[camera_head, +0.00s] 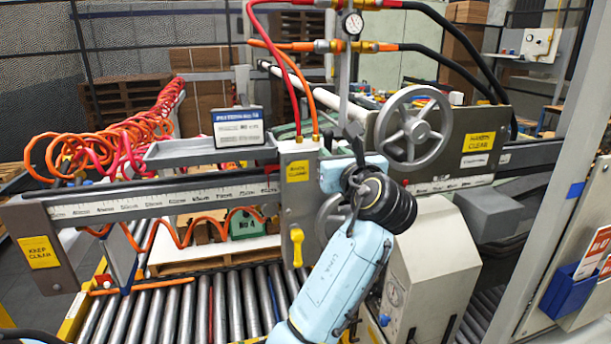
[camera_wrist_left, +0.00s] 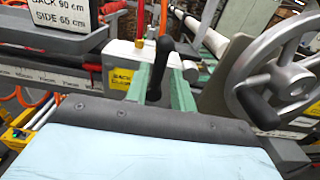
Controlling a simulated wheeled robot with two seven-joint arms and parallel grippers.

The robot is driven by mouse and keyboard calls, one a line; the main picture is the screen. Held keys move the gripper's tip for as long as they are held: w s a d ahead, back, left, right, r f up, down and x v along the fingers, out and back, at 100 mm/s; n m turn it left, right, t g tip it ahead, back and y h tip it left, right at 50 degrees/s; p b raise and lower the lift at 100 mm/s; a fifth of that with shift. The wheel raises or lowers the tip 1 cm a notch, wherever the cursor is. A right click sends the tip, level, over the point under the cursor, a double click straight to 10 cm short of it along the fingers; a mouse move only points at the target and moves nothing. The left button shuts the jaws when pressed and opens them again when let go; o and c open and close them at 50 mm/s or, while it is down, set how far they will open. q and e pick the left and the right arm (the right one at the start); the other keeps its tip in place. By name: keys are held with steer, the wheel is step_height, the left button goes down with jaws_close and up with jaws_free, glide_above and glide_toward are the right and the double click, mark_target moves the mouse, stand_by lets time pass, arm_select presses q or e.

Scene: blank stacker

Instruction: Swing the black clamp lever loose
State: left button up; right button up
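The black clamp lever (camera_wrist_left: 160,62) stands nearly upright in the left wrist view, its rounded top uncovered. The green fingers of my left gripper (camera_wrist_left: 163,84) stand on either side of it, with a visible gap at the right finger. I cannot tell whether the left finger touches it. In the head view the lever (camera_head: 357,150) shows as a small dark bar beside the pale blue body of my left gripper (camera_head: 350,171); the fingertips are mostly hidden there. The lever is by the grey carriage block (camera_head: 298,198) on the ruled beam (camera_head: 160,201). My right gripper is not in view.
A spoked handwheel (camera_head: 412,125) stands close to the right of my gripper. Red and orange hoses (camera_head: 278,50) drop to the carriage from above. A yellow handle (camera_head: 297,247) hangs below it. A sign (camera_head: 238,128) stands at the left, above the roller conveyor (camera_head: 205,305).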

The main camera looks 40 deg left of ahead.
mark_target(329, 149)
arm_select(q)
steer(key=shift+x, duration=1.55)
steer(key=n, duration=0.2)
steer(key=s+a+n, duration=0.1)
steer(key=n, duration=0.1)
steer(key=s+f+n, duration=0.1)
steer(key=n, duration=0.1)
steer(key=shift+s+a, duration=0.1)
steer(key=shift+a, duration=0.25)
steer(key=n, duration=0.1)
steer(key=f+n+b, duration=0.1)
steer(key=n, duration=0.1)
steer(key=shift+s+a, duration=0.3)
steer(key=shift+s, duration=0.1)
steer(key=shift+s+a+f+n+b, duration=0.1)
steer(key=shift+a+f+n+b, duration=0.1)
steer(key=shift+n+b, duration=0.3)
steer(key=shift+s+a+f+n+b, duration=0.1)
steer(key=shift+s+f+n+b, duration=0.1)
steer(key=shift+n, duration=0.5)
steer(key=n+b, duration=0.1)
steer(key=f+n+b, duration=0.1)
steer(key=n, duration=0.1)
steer(key=f+n+b, duration=0.1)
steer(key=n, duration=0.1)
steer(key=shift+s+a, duration=0.2)
steer(key=shift+r, duration=0.15)
steer(key=p+v, duration=0.2)
steer(key=v, duration=0.7)
